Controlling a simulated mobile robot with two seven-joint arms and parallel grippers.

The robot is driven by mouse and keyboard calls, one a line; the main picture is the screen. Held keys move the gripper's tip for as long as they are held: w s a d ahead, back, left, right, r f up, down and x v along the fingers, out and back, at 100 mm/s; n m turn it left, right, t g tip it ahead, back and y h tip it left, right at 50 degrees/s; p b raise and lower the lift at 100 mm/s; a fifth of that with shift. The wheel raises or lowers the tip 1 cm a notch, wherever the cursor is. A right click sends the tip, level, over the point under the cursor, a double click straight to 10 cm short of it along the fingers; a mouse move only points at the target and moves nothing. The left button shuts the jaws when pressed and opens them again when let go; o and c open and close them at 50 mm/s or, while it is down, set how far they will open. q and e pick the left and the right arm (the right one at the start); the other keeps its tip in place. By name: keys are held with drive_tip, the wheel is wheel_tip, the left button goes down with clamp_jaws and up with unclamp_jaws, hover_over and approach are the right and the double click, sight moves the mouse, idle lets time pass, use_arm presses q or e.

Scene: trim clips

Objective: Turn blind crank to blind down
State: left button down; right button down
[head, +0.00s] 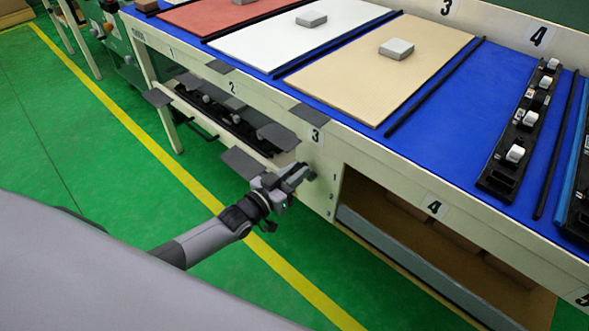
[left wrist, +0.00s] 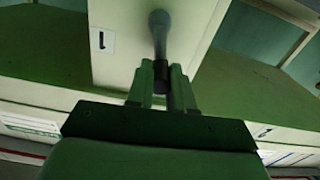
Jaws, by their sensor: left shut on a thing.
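My left gripper (head: 303,172) is at the cream post under the front edge of the bench. In the left wrist view its two fingers (left wrist: 162,78) are shut around a dark crank handle. The crank (left wrist: 159,25) has a round grey end against the post and a shaft running down between the fingers. In the head view the crank (head: 311,174) is mostly hidden by the gripper. Labels 1 (head: 333,177) and 2 mark the post beside it. I cannot tell which part is the blind. My right gripper is not in view.
Right of the post is an open bay (head: 400,215) with a grey bar (head: 425,268) across it and brown boxes inside. Dark flaps (head: 240,163) stick out from the bench front at left. The blue bench top (head: 440,140) holds boards and clip strips. The green floor is clear.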

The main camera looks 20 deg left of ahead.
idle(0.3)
use_arm(q)
drive_tip(key=c, duration=1)
unclamp_jaws()
drive_tip(key=shift+p+v, duration=0.7)
drive_tip(key=shift+v, duration=2.85)
